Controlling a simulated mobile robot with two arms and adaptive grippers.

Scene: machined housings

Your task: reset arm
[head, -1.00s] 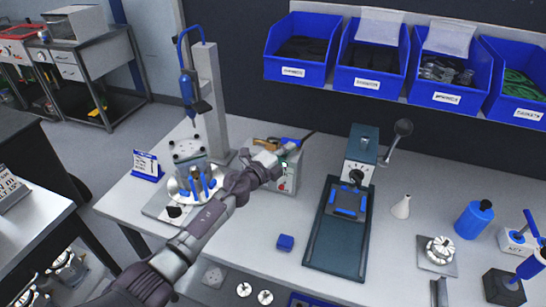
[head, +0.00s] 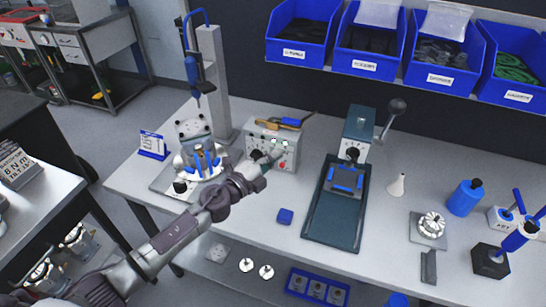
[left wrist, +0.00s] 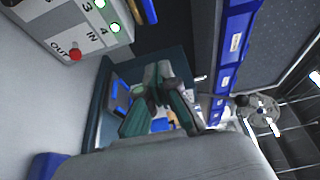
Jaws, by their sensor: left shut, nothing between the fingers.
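My left gripper (head: 262,162) reaches in from the lower left over the workbench (head: 262,254), in front of the grey control box (head: 285,160). Its fingers are shut with nothing between them; they also show in the left wrist view (left wrist: 160,92). The control box, with a red button and green lights, shows at the top left of the left wrist view (left wrist: 85,22). I cannot tell from the head view whether the fingertips touch the box. My right gripper is not in view.
A drill-like stand (head: 212,85) with a round fixture (head: 203,162) is left of the gripper. A press on a dark tray (head: 330,237) is to the right. A small blue block (head: 285,216) lies in front. Blue bins (head: 368,40) hang above the back.

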